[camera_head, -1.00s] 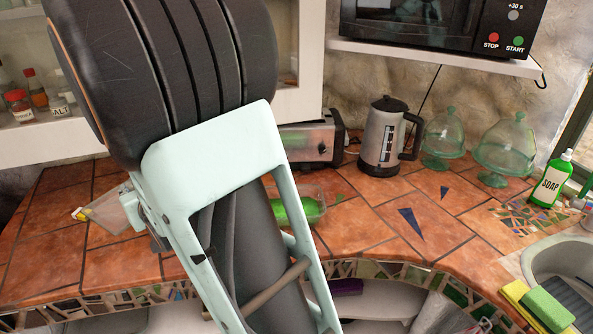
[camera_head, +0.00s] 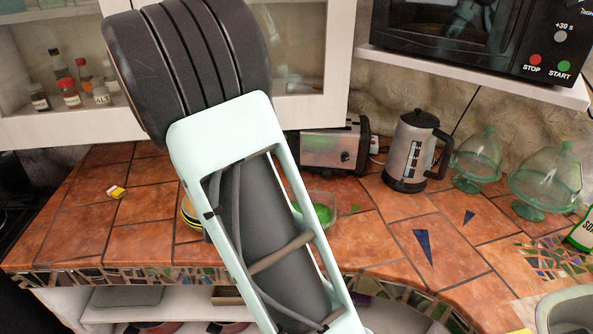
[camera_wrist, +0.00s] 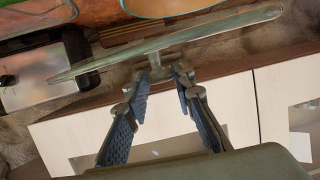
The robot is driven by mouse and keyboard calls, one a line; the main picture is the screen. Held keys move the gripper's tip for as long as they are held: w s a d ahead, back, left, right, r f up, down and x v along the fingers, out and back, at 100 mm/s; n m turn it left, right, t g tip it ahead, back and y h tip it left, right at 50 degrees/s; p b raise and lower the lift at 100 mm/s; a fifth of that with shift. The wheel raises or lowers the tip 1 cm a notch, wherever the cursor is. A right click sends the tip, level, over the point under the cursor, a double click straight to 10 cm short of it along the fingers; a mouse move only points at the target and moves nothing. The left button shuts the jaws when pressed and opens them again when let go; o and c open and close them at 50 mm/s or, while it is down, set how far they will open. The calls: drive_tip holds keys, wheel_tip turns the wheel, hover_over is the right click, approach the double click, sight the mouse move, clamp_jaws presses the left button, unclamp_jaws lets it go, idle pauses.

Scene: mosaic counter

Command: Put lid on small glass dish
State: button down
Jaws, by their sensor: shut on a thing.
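In the wrist view my gripper (camera_wrist: 163,76) is shut on the short knob of a flat, greenish glass lid (camera_wrist: 215,31). The lid shows nearly edge-on and extends past the fingertips on both sides. The small glass dish (camera_head: 326,212), with something green in it, stands on the tiled counter in the head view, in front of the toaster. My arm covers its left part. My gripper and the lid are hidden behind my arm in the head view. I cannot tell the lid's height over the counter.
A toaster (camera_head: 331,151), kettle (camera_head: 408,155) and glass domed stands (camera_head: 546,181) line the back of the counter (camera_head: 70,225). A small yellow-and-red item (camera_head: 116,191) lies farther left, with bare tiles around.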

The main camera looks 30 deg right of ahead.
drive_tip(key=s+d+m+g+h+p, duration=0.1)
drive_tip(key=d, duration=0.1)
drive_tip(key=s+d+m+g+h+p, duration=0.1)
drive_tip(key=s+d+h, duration=0.1)
drive_tip(key=d, duration=0.1)
drive_tip(key=s+d+m+g+h+p, duration=0.1)
drive_tip(key=s+d+m, duration=0.1)
drive_tip(key=d, duration=0.1)
drive_tip(key=shift+d+f+h, duration=0.25)
drive_tip(key=shift+h, duration=0.05)
drive_tip(key=s+d+m+g+h+p, duration=0.2)
drive_tip(key=s+d+m+g, duration=0.1)
drive_tip(key=s+d, duration=0.2)
wheel_tip(320, 180, down, 6)
drive_tip(key=b, duration=0.4)
drive_tip(key=shift+s+f+b, duration=0.25)
drive_tip(key=shift+b, duration=0.1)
drive_tip(key=shift+a+f+b, duration=0.1)
drive_tip(key=shift+f+b, duration=0.4)
drive_tip(key=shift+b, duration=0.25)
idle(0.5)
drive_tip(key=c, duration=1.6)
unclamp_jaws()
drive_tip(key=shift+s, duration=0.1)
drive_tip(key=shift+o, duration=0.7)
